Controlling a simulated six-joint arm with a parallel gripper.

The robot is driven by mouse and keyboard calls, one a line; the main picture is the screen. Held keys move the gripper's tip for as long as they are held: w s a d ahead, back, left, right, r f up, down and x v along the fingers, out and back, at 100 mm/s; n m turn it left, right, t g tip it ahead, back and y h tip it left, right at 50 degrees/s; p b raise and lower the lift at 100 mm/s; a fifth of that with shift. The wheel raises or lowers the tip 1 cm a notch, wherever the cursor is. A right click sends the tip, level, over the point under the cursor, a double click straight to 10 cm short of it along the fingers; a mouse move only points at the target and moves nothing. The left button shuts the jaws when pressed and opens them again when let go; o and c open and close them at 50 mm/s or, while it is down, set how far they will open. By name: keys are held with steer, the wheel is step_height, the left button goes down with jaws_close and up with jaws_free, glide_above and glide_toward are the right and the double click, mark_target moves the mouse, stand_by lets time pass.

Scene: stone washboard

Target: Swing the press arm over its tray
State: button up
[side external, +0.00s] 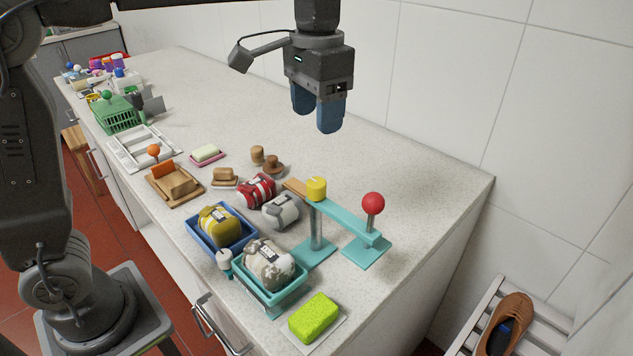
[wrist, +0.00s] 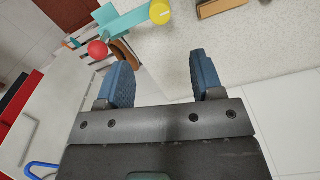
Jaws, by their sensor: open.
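The press arm (side external: 347,217) is a teal bar on a grey post, with a yellow cap (side external: 316,188) over the post and a red ball handle (side external: 373,203) near its right end. The bar points right, away from the teal tray (side external: 270,308), which holds a pale cloth bundle (side external: 269,262). A teal plate (side external: 366,252) shows below the red ball end. My gripper (side external: 318,115) is open and empty, pointing down above and behind the press. In the wrist view, the gripper (wrist: 160,78) has the bar (wrist: 125,24), red ball (wrist: 97,49) and yellow cap (wrist: 160,12) beyond its fingertips.
A blue tray (side external: 205,242) with a yellow bundle stands left of the teal tray. Red (side external: 257,190) and grey (side external: 281,211) bundles lie behind. A green sponge (side external: 314,317) is at the front. The counter right of the press is clear up to its edge; white walls stand behind.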

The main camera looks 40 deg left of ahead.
mark_target(316, 182)
step_height(316, 182, down, 14)
steer(key=shift+r, duration=0.25)
stand_by(0.3)
jaws_close()
stand_by(0.4)
